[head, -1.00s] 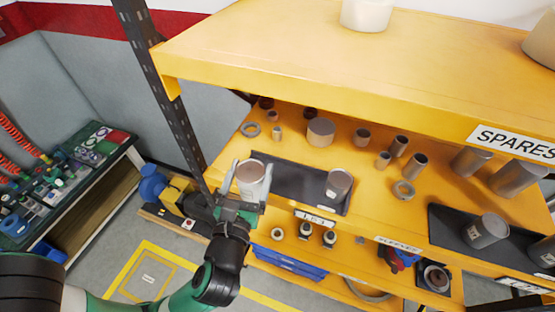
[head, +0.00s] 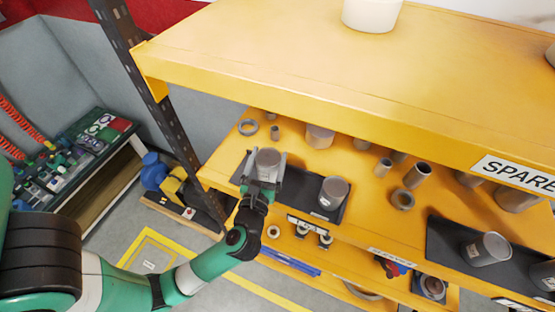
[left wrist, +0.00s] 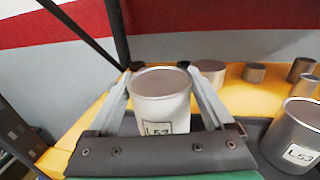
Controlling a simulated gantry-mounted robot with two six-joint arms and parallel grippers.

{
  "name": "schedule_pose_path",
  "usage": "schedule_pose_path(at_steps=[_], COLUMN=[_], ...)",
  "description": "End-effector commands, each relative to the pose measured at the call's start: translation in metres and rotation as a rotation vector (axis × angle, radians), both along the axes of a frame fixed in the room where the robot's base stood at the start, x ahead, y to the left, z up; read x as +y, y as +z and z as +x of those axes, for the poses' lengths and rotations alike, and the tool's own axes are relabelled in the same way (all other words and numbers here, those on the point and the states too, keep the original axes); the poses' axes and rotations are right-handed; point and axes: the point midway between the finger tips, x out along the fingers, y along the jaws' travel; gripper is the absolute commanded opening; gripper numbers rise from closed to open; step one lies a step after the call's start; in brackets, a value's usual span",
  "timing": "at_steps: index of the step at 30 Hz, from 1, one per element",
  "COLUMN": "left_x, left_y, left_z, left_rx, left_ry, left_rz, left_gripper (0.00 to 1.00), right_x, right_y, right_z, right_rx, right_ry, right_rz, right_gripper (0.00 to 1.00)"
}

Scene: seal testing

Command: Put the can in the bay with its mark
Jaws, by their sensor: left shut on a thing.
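My left gripper (head: 267,162) is shut on a grey can (head: 268,157) and holds it upright over the left end of a dark mat (head: 300,188) on the yellow shelf. I cannot tell whether the can touches the mat. In the left wrist view, the held can (left wrist: 160,88) sits between the two fingers, with a white label reading about "L53" facing the camera. A second grey can (head: 333,191) stands on the same mat to the right; its label (left wrist: 298,154) looks alike. My right gripper is not in view.
The upper shelf board (head: 300,70) overhangs the back of this level. A dark post (head: 165,120) stands at the left. Rings and short tubes (head: 418,175) stand behind and right of the mat. Another dark mat (head: 445,250) holds a labelled can (head: 487,249) further right.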

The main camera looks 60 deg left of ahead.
Motion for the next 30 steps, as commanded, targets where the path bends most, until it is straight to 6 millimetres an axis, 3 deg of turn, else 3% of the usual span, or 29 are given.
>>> schedule_pose_path(at_steps=[5, 9, 12, 24, 25, 27, 30], left_x=[0.003, 0.008, 0.010, 0.010, 0.010, 0.010, 0.010], left_y=[-0.011, -0.042, -0.053, -0.053, -0.054, -0.053, -0.053], left_z=[0.001, 0.001, -0.001, -0.001, -0.002, -0.002, -0.002], left_rx=[0.000, -0.001, 0.000, 0.000, 0.001, 0.001, 0.001], left_ry=[0.005, 0.012, 0.017, 0.017, 0.018, 0.018, 0.018], left_rz=[0.003, 0.002, 0.002, 0.002, 0.001, 0.001, 0.001], left_gripper=[0.08, 0.08, 0.08, 0.08, 0.87, 1.00, 1.00], right_x=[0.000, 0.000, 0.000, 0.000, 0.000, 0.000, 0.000], right_y=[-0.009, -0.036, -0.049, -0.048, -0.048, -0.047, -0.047], right_z=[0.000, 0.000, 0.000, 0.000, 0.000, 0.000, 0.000], right_rx=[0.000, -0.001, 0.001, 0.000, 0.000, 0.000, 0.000], right_ry=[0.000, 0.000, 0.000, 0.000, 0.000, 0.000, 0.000], right_rz=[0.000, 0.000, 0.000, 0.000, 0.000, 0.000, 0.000], right_gripper=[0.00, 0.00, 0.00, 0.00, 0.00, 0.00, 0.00])
